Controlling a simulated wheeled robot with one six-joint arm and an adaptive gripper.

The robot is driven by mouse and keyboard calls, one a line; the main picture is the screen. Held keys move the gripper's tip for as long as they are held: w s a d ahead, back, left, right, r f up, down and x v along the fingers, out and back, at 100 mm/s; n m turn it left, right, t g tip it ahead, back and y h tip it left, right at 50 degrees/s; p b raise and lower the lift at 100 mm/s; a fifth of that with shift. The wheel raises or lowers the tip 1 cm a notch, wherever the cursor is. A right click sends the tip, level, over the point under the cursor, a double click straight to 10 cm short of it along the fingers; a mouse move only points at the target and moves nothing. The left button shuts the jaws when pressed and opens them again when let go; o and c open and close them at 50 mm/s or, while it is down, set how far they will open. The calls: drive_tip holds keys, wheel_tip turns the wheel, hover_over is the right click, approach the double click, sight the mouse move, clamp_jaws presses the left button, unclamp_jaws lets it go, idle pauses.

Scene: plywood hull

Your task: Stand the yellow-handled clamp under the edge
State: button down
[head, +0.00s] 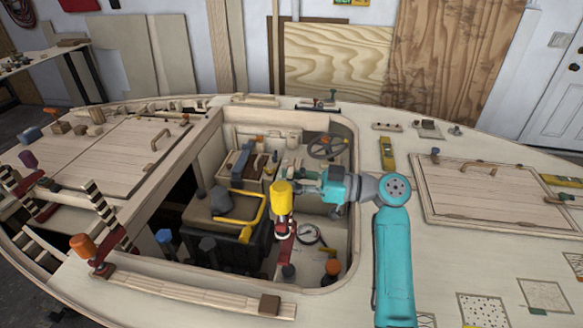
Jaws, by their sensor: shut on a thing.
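The yellow-handled clamp (282,197) hangs upright over the open cockpit well, handle up, with its red body below the handle. My gripper (296,176) reaches in from the right and is shut on the clamp near the handle; its fingertips are partly hidden. The near edge (215,277) of the well lies below and left of the clamp. The clamp's lower end is seen against the well's inside, and I cannot tell whether it touches anything.
In the well are a black crate (232,244) with a yellow handle, a steering wheel (327,147), a round gauge (308,235) and an orange-topped item (333,267). An orange-handled clamp (82,244) stands on the left rim. Open deck lies right of the well, beside a hatch (490,195).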

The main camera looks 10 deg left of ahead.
sight(292, 218)
drive_tip(key=shift+f, duration=5.95)
drive_tip(key=shift+s, duration=0.5)
drive_tip(key=shift+s+a+f, duration=0.1)
drive_tip(key=shift+s, duration=2.15)
drive_tip(key=shift+s+a, duration=0.1)
drive_tip(key=shift+s, duration=2.1)
drive_tip(key=c, duration=0.8)
unclamp_jaws()
drive_tip(key=shift+s, duration=0.1)
